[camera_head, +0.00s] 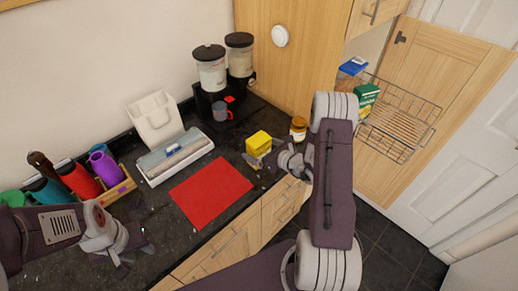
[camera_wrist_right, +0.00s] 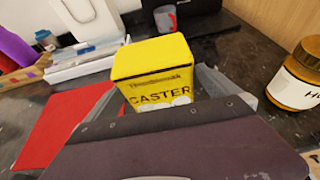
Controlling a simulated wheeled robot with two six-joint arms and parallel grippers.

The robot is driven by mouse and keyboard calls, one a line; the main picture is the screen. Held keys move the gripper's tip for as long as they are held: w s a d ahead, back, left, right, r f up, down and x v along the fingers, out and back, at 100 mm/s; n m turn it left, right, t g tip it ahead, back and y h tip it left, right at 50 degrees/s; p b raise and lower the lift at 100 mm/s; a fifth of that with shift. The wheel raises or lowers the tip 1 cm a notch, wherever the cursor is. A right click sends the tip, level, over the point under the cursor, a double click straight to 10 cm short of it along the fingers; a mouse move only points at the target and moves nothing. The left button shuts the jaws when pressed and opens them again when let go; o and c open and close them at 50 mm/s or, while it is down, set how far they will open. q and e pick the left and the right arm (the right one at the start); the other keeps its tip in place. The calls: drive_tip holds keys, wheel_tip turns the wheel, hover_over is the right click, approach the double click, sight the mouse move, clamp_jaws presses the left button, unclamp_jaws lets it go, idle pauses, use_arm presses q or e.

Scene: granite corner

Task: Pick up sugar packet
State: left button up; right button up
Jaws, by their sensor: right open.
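The sugar packet (camera_head: 258,144) is a yellow box standing on the dark counter near its front edge. In the right wrist view the packet (camera_wrist_right: 154,75) reads "CASTER". My right gripper (camera_head: 268,157) is open at the packet, beside it in the head view. In the wrist view the right gripper (camera_wrist_right: 158,92) has one grey finger on each side of the packet. Its lower part is hidden behind the gripper body; I cannot tell whether the fingers touch it. My left gripper (camera_head: 135,252) is low over the counter at the left, its finger gap unclear.
A jar with a brown lid (camera_head: 298,129) stands just right of the packet. A red mat (camera_head: 211,192) lies to the left. A grey mug (camera_head: 222,112) and two canisters (camera_head: 211,70) are behind. Colourful cups (camera_head: 80,180) stand at left. A wire rack (camera_head: 402,118) is at right.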

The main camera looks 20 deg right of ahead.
sight(265, 141)
drive_tip(key=shift+w+a+f, duration=0.15)
drive_tip(key=shift+w+f, duration=0.05)
drive_tip(key=shift+w, duration=0.2)
drive_tip(key=shift+s, duration=0.1)
drive_tip(key=c, duration=0.9)
drive_tip(key=shift+r, duration=0.1)
drive_tip(key=c, duration=1.2)
drive_tip(key=shift+o, duration=0.2)
drive_tip(key=shift+r, duration=0.1)
drive_tip(key=shift+r, duration=0.35)
drive_tip(key=r, duration=0.1)
drive_tip(key=d+r+b, duration=0.1)
drive_tip(key=r, duration=0.1)
drive_tip(key=shift+r, duration=0.3)
drive_tip(key=d+r, duration=0.6)
drive_tip(key=d, duration=0.4)
drive_tip(key=shift+s+d+r+b, duration=0.25)
drive_tip(key=shift+d+b, duration=0.1)
drive_tip(key=shift+b, duration=0.05)
